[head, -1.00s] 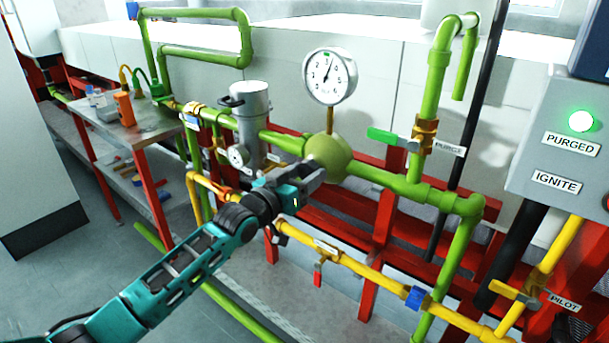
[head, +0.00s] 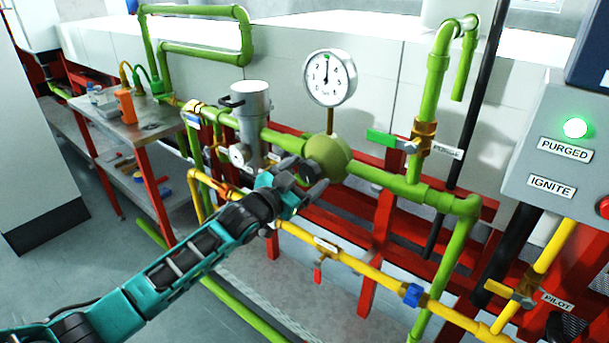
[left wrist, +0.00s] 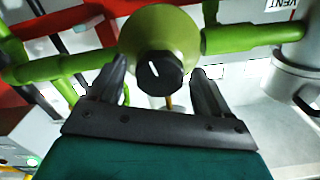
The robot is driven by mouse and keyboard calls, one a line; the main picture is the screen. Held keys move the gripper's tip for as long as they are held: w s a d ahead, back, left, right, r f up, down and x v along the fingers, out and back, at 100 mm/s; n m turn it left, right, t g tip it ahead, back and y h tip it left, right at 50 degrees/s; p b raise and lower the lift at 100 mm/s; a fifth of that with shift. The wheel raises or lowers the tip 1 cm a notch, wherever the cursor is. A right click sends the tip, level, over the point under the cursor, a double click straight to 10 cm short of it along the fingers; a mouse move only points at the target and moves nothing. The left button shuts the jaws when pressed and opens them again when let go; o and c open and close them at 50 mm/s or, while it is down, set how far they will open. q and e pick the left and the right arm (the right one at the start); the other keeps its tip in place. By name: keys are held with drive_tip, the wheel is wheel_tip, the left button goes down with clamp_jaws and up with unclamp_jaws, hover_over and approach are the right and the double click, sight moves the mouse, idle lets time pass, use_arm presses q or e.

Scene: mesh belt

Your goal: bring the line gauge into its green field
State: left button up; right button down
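The line gauge (head: 329,77) is a round white dial on a brass stem above the green pipe. Its needle points nearly straight up, toward a small green patch at the top of the dial. Below it sits the round olive-green regulator body (head: 329,158). In the left wrist view its black knob (left wrist: 152,73) with a white mark faces me. My left gripper (head: 312,182) is at the front of the regulator. Its fingers stand apart on either side of the knob, with visible gaps in the left wrist view. My right gripper is not in view.
A grey canister (head: 250,112) stands left of the regulator. A green-handled purge valve (head: 394,139) is to the right. A yellow pipe (head: 350,261) runs below my gripper. A grey panel (head: 566,120) with a lit green lamp stands at far right.

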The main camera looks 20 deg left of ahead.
use_arm(q)
drive_tip(key=v, duration=1.3)
idle(0.4)
drive_tip(key=s+d+f+n+g+y, duration=0.2)
drive_tip(key=s+d+f+g, duration=0.1)
drive_tip(key=s+f, duration=0.6)
drive_tip(key=s+d+f+n+g+y, duration=0.2)
drive_tip(key=s+f+n+g, duration=0.1)
drive_tip(key=s+f, duration=0.7)
wheel_tip(320, 180, down, 3)
drive_tip(key=shift+s+d+f, duration=0.15)
drive_tip(key=shift+s+d, duration=0.1)
drive_tip(key=shift+d, duration=0.15)
